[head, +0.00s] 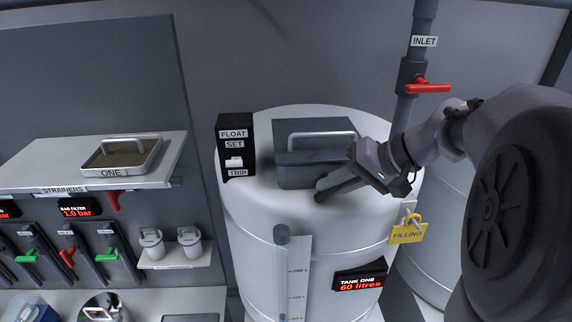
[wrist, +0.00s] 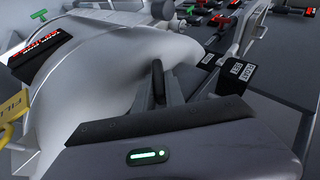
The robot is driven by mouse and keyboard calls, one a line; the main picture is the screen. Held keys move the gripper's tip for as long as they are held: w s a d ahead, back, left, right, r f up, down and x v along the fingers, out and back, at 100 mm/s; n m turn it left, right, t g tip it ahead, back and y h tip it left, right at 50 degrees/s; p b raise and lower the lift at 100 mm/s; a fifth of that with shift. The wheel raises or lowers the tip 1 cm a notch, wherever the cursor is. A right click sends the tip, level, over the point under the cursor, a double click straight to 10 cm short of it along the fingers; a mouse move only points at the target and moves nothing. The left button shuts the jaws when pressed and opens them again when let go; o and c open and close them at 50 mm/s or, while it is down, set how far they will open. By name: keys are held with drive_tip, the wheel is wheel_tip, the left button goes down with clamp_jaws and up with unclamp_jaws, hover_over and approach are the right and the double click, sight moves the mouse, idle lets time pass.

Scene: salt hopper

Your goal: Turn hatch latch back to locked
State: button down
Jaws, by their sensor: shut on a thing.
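The hatch (head: 298,170) is a dark grey box with a pale bar handle (head: 320,141), closed on top of the white tank (head: 255,215). My gripper (head: 323,188) reaches in from the right, its fingertips low against the hatch's front face. The fingers are close together, shut on what seems to be the hatch latch. The latch itself is hidden by the fingers, so its angle cannot be told. In the wrist view my gripper (wrist: 162,72) shows with fingers nearly together over the pale tank top (wrist: 110,75).
A black FLOAT SET box (head: 235,147) stands left of the hatch. An inlet pipe with a red valve handle (head: 428,88) rises behind at the right. A yellow FILLING tag (head: 408,234) hangs on the tank's right. A shelf with a strainer (head: 122,154) is at the left.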

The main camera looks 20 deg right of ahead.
drive_tip(key=y+b, duration=0.1)
drive_tip(key=b, duration=0.1)
drive_tip(key=f+m+t+y+b, duration=0.1)
drive_tip(key=y+b, duration=0.1)
drive_tip(key=shift+d+t, duration=0.15)
drive_tip(key=shift+t, duration=0.15)
drive_tip(key=shift+r+t+y+b, duration=0.1)
drive_tip(key=shift+t+y+b, duration=0.3)
drive_tip(key=shift+y+b, duration=0.45)
drive_tip(key=shift+r+m+y, duration=0.1)
drive_tip(key=shift+m+y, duration=0.15)
drive_tip(key=shift+m, duration=0.05)
drive_tip(key=c, duration=1.4)
unclamp_jaws()
